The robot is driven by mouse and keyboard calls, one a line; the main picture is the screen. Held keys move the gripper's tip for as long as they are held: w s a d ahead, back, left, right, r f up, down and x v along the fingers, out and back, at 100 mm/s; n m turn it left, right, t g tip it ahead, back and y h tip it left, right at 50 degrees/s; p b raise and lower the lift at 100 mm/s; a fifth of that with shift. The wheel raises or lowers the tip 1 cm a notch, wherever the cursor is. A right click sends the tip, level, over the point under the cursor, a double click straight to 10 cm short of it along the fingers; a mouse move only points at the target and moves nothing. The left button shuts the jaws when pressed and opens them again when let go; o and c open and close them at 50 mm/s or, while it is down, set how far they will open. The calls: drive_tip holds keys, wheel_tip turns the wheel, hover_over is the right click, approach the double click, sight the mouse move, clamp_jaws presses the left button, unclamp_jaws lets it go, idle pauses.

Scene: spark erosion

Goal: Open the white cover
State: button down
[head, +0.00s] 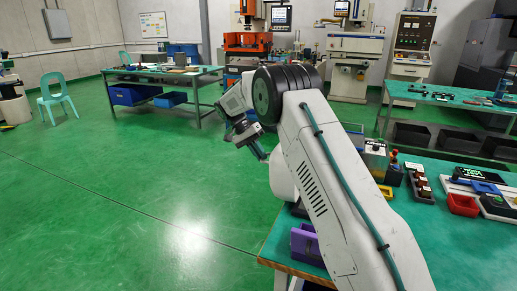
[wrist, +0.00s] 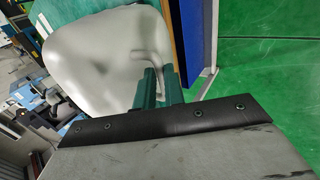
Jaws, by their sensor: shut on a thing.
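The white cover (wrist: 90,55) fills the upper left of the wrist view as a smooth, rounded pale panel. In the head view a part of the white cover (head: 281,180) shows beside the table edge, mostly hidden behind my arm. My gripper (wrist: 160,88) has dark teal fingers, which are shut at the cover's edge. In the head view my gripper (head: 260,153) points down at the cover's upper left. The exact contact between the fingers and the cover is partly hidden.
My arm blocks the middle of the head view. The green-topped table (head: 410,235) at right holds a purple holder (head: 304,243), a red bin (head: 462,204) and a control box (head: 375,155). Open green floor lies to the left, with a workbench (head: 165,72) and chair (head: 56,93) beyond.

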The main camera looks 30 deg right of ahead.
drive_tip(key=shift+w+a+f, duration=0.2)
drive_tip(key=shift+w+f, duration=0.1)
drive_tip(key=shift+f, duration=0.3)
drive_tip(key=shift+w+a+f, duration=0.2)
drive_tip(key=shift+w+f, duration=0.1)
drive_tip(key=shift+f, duration=0.25)
drive_tip(key=shift+a, duration=0.1)
drive_tip(key=c, duration=1.5)
unclamp_jaws()
drive_tip(key=shift+w+f, duration=0.15)
drive_tip(key=shift+a, duration=0.1)
drive_tip(key=v, duration=0.8)
